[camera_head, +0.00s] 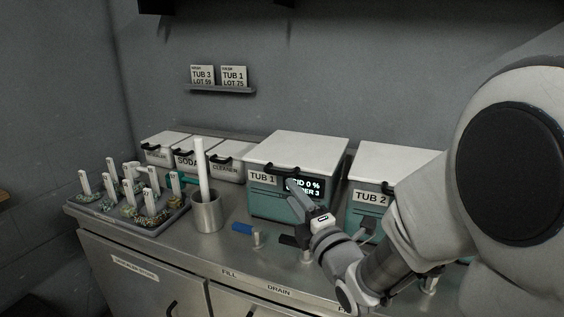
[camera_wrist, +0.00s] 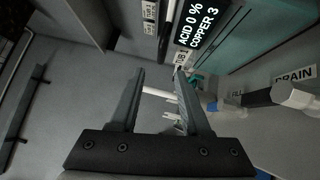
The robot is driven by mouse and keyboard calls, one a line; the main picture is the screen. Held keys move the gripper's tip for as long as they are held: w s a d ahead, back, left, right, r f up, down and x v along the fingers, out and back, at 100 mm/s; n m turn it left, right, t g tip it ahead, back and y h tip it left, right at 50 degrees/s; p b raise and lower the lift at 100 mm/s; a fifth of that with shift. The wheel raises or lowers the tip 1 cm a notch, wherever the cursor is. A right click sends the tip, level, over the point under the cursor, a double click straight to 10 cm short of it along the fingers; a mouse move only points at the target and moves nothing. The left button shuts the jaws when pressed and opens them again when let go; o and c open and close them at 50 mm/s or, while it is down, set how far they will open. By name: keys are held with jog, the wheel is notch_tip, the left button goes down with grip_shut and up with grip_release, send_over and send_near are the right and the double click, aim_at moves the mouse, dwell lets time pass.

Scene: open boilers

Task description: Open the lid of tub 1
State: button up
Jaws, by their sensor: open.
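Tub 1 (camera_head: 275,205) is a teal box with a closed white lid (camera_head: 298,150) on the steel counter. A dark handle (camera_head: 270,170) runs along the lid's front edge. Its front has a TUB 1 label and a display (camera_head: 316,187), partly hidden by my gripper. My gripper (camera_head: 297,204) is in front of the tub's right half, below the lid edge, with its fingers apart and empty. In the wrist view, my gripper (camera_wrist: 158,72) has a clear gap between its fingers. The tub's display (camera_wrist: 201,22), reading ACID 0 % COPPER 3, and teal front (camera_wrist: 255,40) are beyond them.
Tub 2 (camera_head: 385,176) stands to the right, partly behind my arm. Small white-lidded bins (camera_head: 187,150), a steel cup (camera_head: 207,214) with a white rod, and a tray (camera_head: 158,226) of tools are left.

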aim_at(277, 174)
jog(key=x, duration=1)
jog(key=shift+a, duration=0.1)
grip_shut()
dwell(1.1)
